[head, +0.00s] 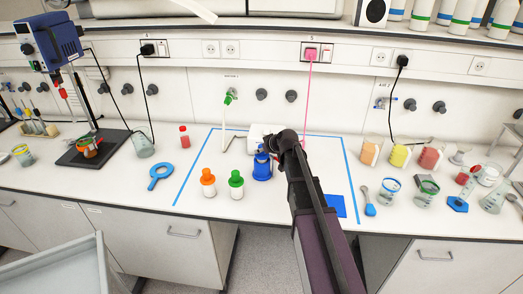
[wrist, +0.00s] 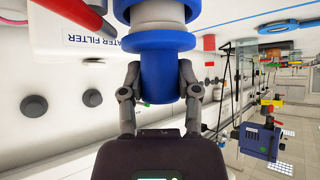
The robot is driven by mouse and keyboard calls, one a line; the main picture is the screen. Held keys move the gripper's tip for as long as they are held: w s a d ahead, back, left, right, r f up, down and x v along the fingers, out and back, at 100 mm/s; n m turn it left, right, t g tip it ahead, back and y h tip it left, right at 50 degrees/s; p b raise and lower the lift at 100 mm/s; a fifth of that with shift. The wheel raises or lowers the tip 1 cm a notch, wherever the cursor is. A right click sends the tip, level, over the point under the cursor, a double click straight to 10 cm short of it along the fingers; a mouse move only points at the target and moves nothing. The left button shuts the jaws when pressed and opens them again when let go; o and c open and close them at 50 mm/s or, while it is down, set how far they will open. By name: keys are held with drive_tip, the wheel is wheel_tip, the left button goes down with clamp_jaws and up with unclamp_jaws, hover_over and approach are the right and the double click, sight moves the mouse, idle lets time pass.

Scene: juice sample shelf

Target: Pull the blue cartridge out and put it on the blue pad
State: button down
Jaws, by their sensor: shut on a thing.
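The blue cartridge (wrist: 158,73) has a wide collar and a narrower end. My gripper (wrist: 160,92) is shut on that narrower end, one finger on each side. Above the collar is a pale grey section with another blue ring; I cannot tell how far the cartridge sits in its holder. The white water filter housing (wrist: 70,30) is beside it, its lettering upside down. In the head view the blue cartridge (head: 262,169) shows below the white housing (head: 256,131), partly hidden by my arm. The blue pad (head: 335,206) lies flat, bare, to the right of my arm.
An orange-capped bottle (head: 208,184) and a green-capped bottle (head: 236,184) stand left of the cartridge.

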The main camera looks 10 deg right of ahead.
drive_tip(key=shift+r+p, duration=3.4)
drive_tip(key=shift+r, duration=0.1)
drive_tip(key=shift+r, duration=0.15)
